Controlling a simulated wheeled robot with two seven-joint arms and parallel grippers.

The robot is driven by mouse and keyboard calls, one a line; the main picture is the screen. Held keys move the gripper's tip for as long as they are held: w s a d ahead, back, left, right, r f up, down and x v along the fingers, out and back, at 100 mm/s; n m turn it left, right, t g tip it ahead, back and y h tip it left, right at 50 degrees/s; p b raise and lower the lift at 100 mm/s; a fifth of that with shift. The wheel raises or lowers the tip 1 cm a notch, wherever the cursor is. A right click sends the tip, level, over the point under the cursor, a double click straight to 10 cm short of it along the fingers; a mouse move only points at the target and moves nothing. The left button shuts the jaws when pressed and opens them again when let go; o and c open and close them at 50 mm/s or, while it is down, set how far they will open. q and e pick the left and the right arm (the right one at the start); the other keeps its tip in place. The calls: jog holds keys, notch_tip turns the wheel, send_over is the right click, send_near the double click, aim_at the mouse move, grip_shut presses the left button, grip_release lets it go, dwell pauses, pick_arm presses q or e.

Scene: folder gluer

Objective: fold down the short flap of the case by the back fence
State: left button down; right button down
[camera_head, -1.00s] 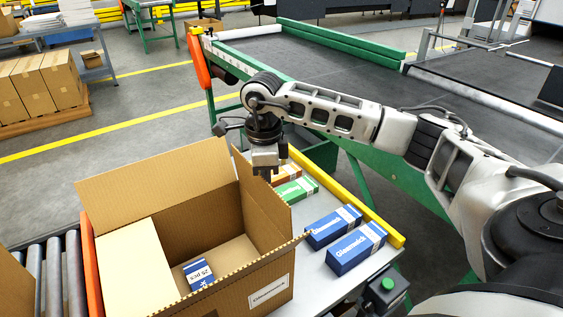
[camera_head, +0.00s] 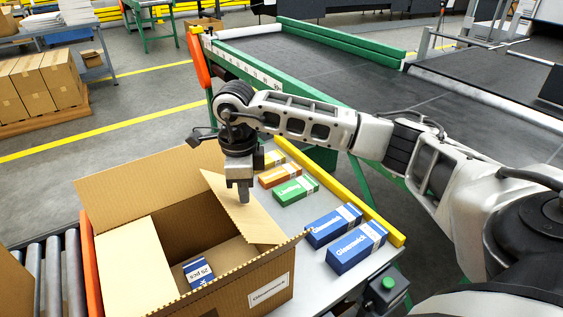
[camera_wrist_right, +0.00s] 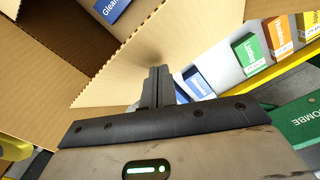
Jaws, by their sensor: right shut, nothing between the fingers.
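The case (camera_head: 255,268) is an open brown cardboard box with a white label on its front side. Its short flap (camera_head: 261,229) on the side by the yellow fence (camera_head: 345,193) leans inward, sloping down over the opening. My right gripper (camera_head: 243,199) is shut and empty, its fingertips at the flap's upper face. In the right wrist view the closed fingers (camera_wrist_right: 160,72) are against or very close to the flap (camera_wrist_right: 130,72); contact is hard to tell. The far long flap (camera_head: 150,178) stands up and outward. My left gripper is not in view.
Blue, green (camera_head: 295,190) and orange cartons lie on the table between case and fence. A roller conveyor (camera_head: 50,275) is at left.

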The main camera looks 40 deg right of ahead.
aim_at(234, 202)
jog(key=shift+a+f, duration=0.1)
jog(key=shift+a, duration=0.1)
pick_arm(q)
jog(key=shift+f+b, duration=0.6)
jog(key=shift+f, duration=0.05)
pick_arm(e)
jog(key=shift+w+a+f, duration=0.15)
jog(key=shift+a+f, duration=0.6)
jog(key=shift+a, duration=0.3)
